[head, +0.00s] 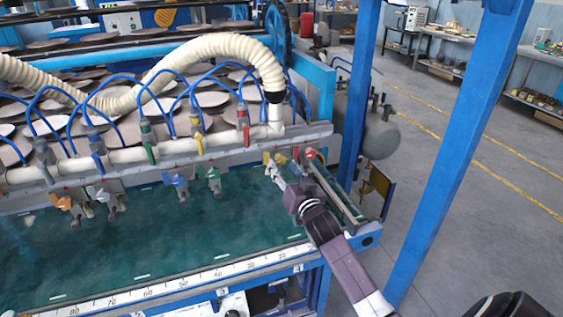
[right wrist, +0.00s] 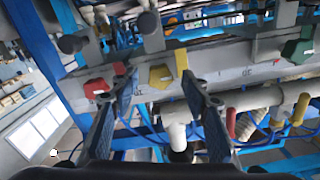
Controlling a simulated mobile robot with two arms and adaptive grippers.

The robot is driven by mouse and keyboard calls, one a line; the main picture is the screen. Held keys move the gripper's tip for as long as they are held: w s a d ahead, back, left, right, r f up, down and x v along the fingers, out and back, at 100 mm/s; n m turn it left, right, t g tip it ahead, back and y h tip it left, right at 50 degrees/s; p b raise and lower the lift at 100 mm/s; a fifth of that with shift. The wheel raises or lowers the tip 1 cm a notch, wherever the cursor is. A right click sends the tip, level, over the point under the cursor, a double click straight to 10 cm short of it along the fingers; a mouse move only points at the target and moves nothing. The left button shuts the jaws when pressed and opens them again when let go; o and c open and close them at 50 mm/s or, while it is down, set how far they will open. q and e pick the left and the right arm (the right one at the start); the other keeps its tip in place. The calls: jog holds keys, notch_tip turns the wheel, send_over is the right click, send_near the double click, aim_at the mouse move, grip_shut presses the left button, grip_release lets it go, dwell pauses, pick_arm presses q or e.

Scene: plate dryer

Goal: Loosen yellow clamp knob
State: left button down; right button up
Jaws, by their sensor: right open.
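The yellow clamp knob (right wrist: 161,76) shows in the right wrist view on the grey rail, with a yellow lever beside it. In the head view the yellow knob (head: 281,159) is small, just beyond my right gripper (head: 277,172). In the right wrist view my right gripper (right wrist: 158,86) is open and empty, one finger to each side of the yellow knob. I cannot tell whether the fingertips reach around it; no grip on it shows.
A red knob (right wrist: 97,88) sits close left of the yellow one in the wrist view, and a green knob (right wrist: 299,48) is to the right. Several other clamps and blue hoses line the rail (head: 150,168). A blue post (head: 455,140) stands right of my arm.

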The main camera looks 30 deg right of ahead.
jog(key=shift+x, duration=0.8)
jog(key=shift+w, duration=0.3)
jog(key=c, duration=1.2)
jog(key=shift+o, duration=0.2)
